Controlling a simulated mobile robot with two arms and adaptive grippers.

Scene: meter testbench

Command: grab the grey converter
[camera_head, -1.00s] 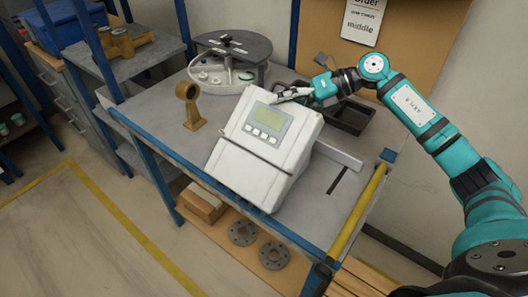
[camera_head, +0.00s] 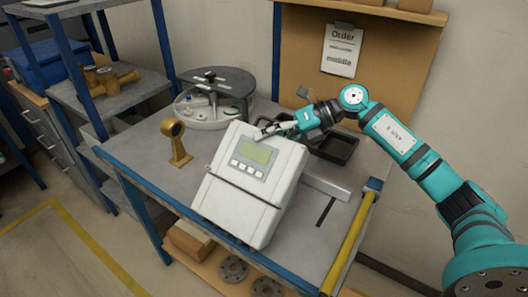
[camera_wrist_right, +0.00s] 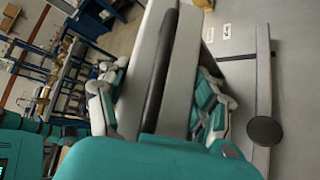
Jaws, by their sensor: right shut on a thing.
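The grey converter (camera_head: 240,203) is a pale box with a small greenish display and a row of buttons, tilted above the front part of the bench. My right gripper (camera_head: 268,131) is at its top edge, shut on it. In the right wrist view the converter's edge (camera_wrist_right: 180,70), with a dark seam, lies between the two fingers. My left gripper is not in view.
The bench (camera_head: 140,152) has a blue frame and a yellow right edge (camera_head: 352,240). A brass fitting (camera_head: 176,145) stands left of the converter. A round grey-topped device (camera_head: 215,80) and a black tray (camera_head: 338,146) are behind. Flanges (camera_head: 233,268) lie on the lower shelf.

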